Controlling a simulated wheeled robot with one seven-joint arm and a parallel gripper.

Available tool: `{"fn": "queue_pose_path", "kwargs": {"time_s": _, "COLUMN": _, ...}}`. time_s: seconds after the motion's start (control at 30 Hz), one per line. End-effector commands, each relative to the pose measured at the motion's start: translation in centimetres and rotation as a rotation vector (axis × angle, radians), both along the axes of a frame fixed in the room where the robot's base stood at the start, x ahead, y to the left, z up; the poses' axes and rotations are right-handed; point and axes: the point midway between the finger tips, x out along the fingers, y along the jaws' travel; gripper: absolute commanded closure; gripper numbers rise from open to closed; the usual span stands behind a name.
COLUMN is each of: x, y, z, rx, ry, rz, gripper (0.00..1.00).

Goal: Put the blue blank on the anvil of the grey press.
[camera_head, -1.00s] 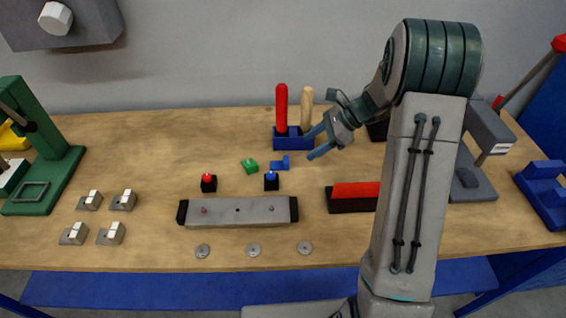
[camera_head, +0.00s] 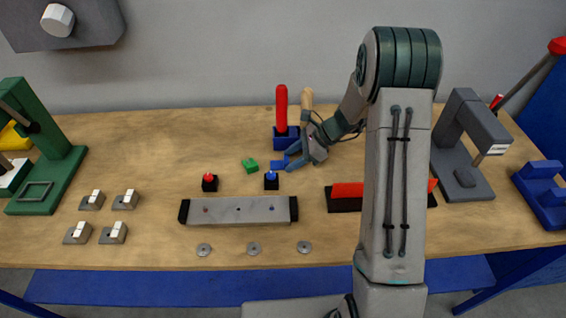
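The small blue blank (camera_head: 277,164) lies on the table right of a green blank (camera_head: 249,164), just behind a black block with a blue knob. My gripper (camera_head: 289,158) is low over the table at the blank's right side. Its two fingers are apart and point left towards the blank. Whether they touch it I cannot tell. The grey press (camera_head: 470,140) stands at the right of the table. A dark grey rounded pad on its base, seemingly the anvil (camera_head: 465,178), shows nothing on it.
A blue holder with a red handle (camera_head: 281,108) and a wooden handle (camera_head: 307,103) stands right behind my gripper. A grey bar fixture (camera_head: 238,211) and a black block with a red top (camera_head: 348,193) lie in front. A green press (camera_head: 48,150) stands far left.

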Motion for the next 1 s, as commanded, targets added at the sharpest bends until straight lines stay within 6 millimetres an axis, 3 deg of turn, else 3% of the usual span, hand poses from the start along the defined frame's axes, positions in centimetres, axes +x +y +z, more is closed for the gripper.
{"fn": "queue_pose_path", "kwargs": {"time_s": 0.03, "x": 0.0, "y": 0.0, "z": 0.0, "rx": 0.000, "ry": 0.000, "rz": 0.000, "gripper": 0.67}}
{"fn": "queue_pose_path", "kwargs": {"time_s": 0.1, "x": 0.0, "y": 0.0, "z": 0.0, "rx": 0.000, "ry": 0.000, "rz": 0.000, "gripper": 0.86}}
{"fn": "queue_pose_path", "kwargs": {"time_s": 0.2, "x": 0.0, "y": 0.0, "z": 0.0, "rx": 0.000, "ry": 0.000, "rz": 0.000, "gripper": 0.94}}
{"fn": "queue_pose_path", "kwargs": {"time_s": 0.47, "x": 0.0, "y": 0.0, "z": 0.2, "rx": 0.000, "ry": -0.001, "rz": 0.000, "gripper": 0.94}}
{"fn": "queue_pose_path", "kwargs": {"time_s": 0.67, "x": 0.1, "y": 0.0, "z": 1.5, "rx": -0.001, "ry": -0.004, "rz": 0.000, "gripper": 0.94}}
{"fn": "queue_pose_path", "kwargs": {"time_s": 0.83, "x": 0.1, "y": 0.0, "z": 4.6, "rx": -0.001, "ry": -0.008, "rz": 0.001, "gripper": 0.94}}
{"fn": "queue_pose_path", "kwargs": {"time_s": 1.0, "x": 0.1, "y": 0.0, "z": 9.6, "rx": -0.001, "ry": -0.011, "rz": 0.002, "gripper": 0.94}}
